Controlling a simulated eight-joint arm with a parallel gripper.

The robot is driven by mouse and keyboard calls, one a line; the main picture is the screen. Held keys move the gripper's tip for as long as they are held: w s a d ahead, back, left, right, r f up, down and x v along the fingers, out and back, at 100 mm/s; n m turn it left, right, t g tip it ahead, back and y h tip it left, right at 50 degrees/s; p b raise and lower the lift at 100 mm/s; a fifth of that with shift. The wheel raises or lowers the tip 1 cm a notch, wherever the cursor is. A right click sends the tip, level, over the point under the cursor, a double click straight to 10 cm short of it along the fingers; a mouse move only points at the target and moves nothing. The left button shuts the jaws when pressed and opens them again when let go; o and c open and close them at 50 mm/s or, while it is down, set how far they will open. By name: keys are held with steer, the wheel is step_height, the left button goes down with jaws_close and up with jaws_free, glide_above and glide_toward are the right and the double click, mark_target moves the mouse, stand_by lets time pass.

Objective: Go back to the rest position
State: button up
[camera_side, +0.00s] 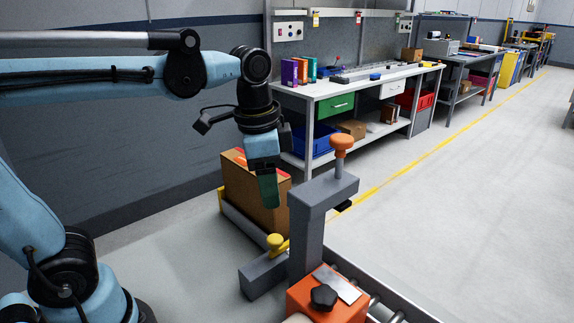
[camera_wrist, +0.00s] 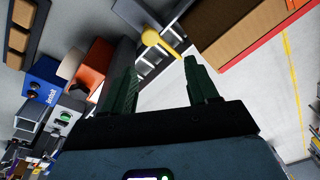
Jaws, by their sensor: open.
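My gripper (camera_side: 267,190) hangs pointing down from the blue arm in the side view, with its green fingers in front of a cardboard box (camera_side: 240,190). In the wrist view my gripper (camera_wrist: 163,80) shows two dark green fingers spread apart with nothing between them. The box (camera_wrist: 235,35) is at the upper right there. A yellow knob (camera_side: 275,242) on a grey block is below the gripper in the side view, and the yellow part (camera_wrist: 150,37) shows beyond the fingers in the wrist view.
A grey post with an orange knob (camera_side: 342,142) rises right of the gripper, beside an orange block (camera_side: 326,300) with a black knob. A roller conveyor (camera_side: 392,308) runs beneath. Workbenches (camera_side: 345,86) line the wall behind. The floor to the right is clear.

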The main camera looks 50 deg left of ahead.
steer(key=s+a+f+n+t, duration=0.2)
steer(key=a+f+n+t, duration=0.1)
steer(key=f+n+t, duration=0.2)
steer(key=shift+s+a+f+n+t, duration=0.25)
steer(key=shift+f+n, duration=0.25)
steer(key=shift+n, duration=0.6)
